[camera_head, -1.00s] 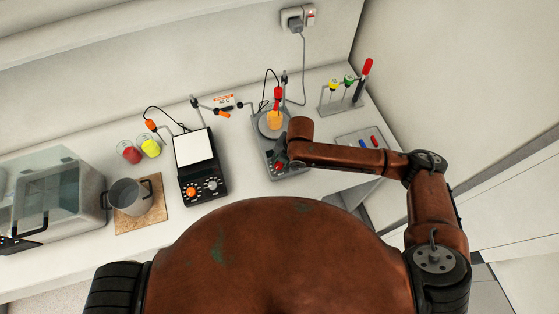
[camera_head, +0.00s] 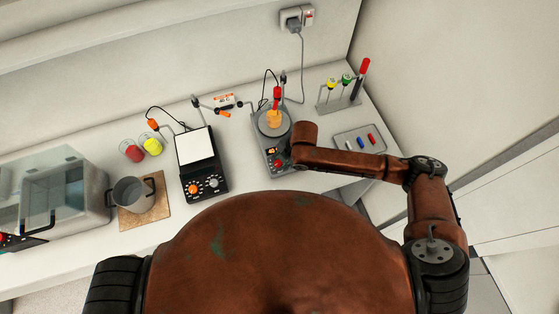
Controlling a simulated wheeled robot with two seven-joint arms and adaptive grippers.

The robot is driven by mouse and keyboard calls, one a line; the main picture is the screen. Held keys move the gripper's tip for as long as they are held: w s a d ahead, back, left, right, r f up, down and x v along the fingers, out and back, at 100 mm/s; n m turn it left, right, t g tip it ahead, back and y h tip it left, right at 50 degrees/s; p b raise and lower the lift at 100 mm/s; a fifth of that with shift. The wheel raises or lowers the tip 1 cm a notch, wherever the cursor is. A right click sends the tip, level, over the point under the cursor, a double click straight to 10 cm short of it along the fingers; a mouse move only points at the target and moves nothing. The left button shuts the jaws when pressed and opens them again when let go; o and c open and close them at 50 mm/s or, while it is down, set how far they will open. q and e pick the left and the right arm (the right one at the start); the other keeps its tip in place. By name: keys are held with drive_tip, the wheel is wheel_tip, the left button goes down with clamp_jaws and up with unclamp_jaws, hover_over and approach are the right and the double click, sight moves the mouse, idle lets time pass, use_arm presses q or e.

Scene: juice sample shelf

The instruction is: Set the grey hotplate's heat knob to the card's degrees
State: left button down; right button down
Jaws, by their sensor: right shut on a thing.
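The grey hotplate (camera_head: 262,143) stands at the middle right of the bench. A beaker of orange liquid (camera_head: 274,119) sits on its round plate, with a red-topped probe above it. A small lit red display (camera_head: 271,151) shows on its front panel; its digits are too small to read. My right gripper (camera_head: 282,163) is at the panel's right side, shut on a knob there. My arm and gripper largely hide that knob, so I cannot read its setting. A small white card with orange print (camera_head: 224,101) stands behind, its text unreadable. My left gripper is out of view.
A black hotplate (camera_head: 204,182) with a white top and orange knob stands to the left. Further left are red and yellow beakers (camera_head: 142,149), a pot (camera_head: 133,194) and a clear-lidded box (camera_head: 55,195). A tray (camera_head: 345,139) and a tube rack (camera_head: 338,104) stand right.

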drive_tip(key=c, duration=1.6)
unclamp_jaws()
drive_tip(key=shift+r, duration=0.1)
drive_tip(key=v, duration=1.1)
drive_tip(key=shift+d+r, duration=0.2)
drive_tip(key=shift+r, duration=0.15)
drive_tip(key=shift+s, duration=0.15)
